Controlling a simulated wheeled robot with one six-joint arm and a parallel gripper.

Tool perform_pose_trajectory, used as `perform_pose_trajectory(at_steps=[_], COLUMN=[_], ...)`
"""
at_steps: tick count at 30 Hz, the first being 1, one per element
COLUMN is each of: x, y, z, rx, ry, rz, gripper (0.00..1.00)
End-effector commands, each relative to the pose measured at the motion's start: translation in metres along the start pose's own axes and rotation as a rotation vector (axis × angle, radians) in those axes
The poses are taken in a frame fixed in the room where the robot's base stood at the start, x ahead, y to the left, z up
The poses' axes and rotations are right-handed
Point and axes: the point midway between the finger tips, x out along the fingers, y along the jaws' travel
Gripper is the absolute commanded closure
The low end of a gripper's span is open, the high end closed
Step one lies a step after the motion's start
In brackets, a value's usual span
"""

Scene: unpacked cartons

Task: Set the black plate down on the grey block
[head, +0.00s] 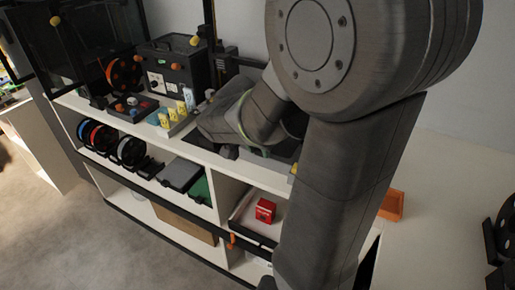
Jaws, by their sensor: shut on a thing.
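My arm crosses the right half of the head view, and its wrist reaches down to the white bench top. My gripper (229,152) shows only as a small dark part under the wrist, and its fingertips are hidden. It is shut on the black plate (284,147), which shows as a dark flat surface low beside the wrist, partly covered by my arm. I cannot make out its edges or whether it touches the bench. I cannot tell the grey block for certain; my arm may hide it.
A grey holder with yellow pieces (177,117) and a black box (172,73) stand left of the wrist. Spools (131,152) and a red box (265,211) sit on the shelf below. An orange bin (392,205) lies right of my arm.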

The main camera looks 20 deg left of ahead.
Motion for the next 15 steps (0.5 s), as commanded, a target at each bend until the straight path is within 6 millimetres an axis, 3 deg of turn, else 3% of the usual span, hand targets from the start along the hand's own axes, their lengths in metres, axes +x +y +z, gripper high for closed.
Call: perform_pose_trajectory(at_steps=[15], x=[0.015], y=[0.0], z=[0.006], rx=[0.0], ry=[0.001], rz=[0.0], gripper=[1.0])
